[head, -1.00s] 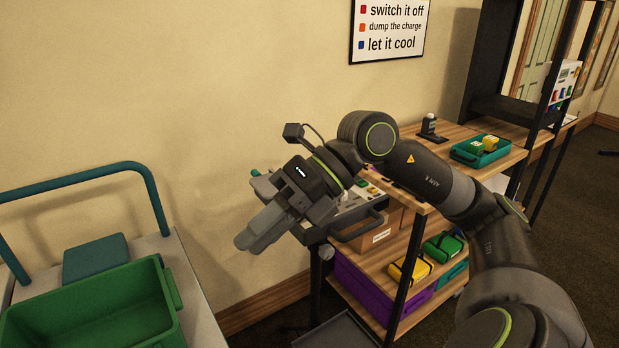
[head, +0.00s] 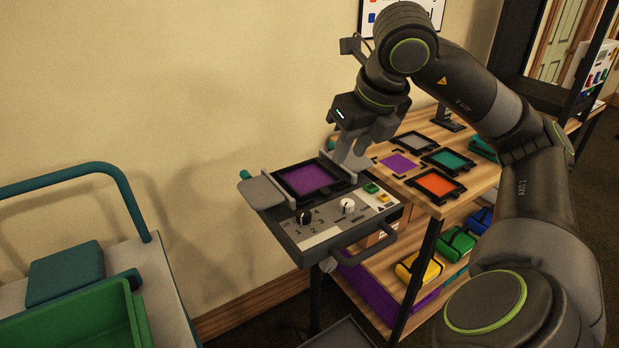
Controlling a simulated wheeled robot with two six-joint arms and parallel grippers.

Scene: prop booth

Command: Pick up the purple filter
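The purple filter (head: 308,180) is a purple square in a black frame. It lies in the top of a grey control unit (head: 310,240) with knobs and buttons, between raised grey side pieces. My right gripper (head: 349,160) points down at the right edge of the filter. Its fingertips overlap the unit's right side piece in the picture, so I cannot tell whether they touch or how far apart they are. The filter lies flat in the unit. A flat purple square with corner marks (head: 398,163) is on the wooden table. My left gripper is out of view.
A grey filter (head: 413,142), a teal filter (head: 449,159) and an orange filter (head: 436,185) lie on the wooden table (head: 480,170). Yellow (head: 418,267) and green (head: 456,243) cases sit on the shelf below. A green bin (head: 80,325) stands on a cart at left.

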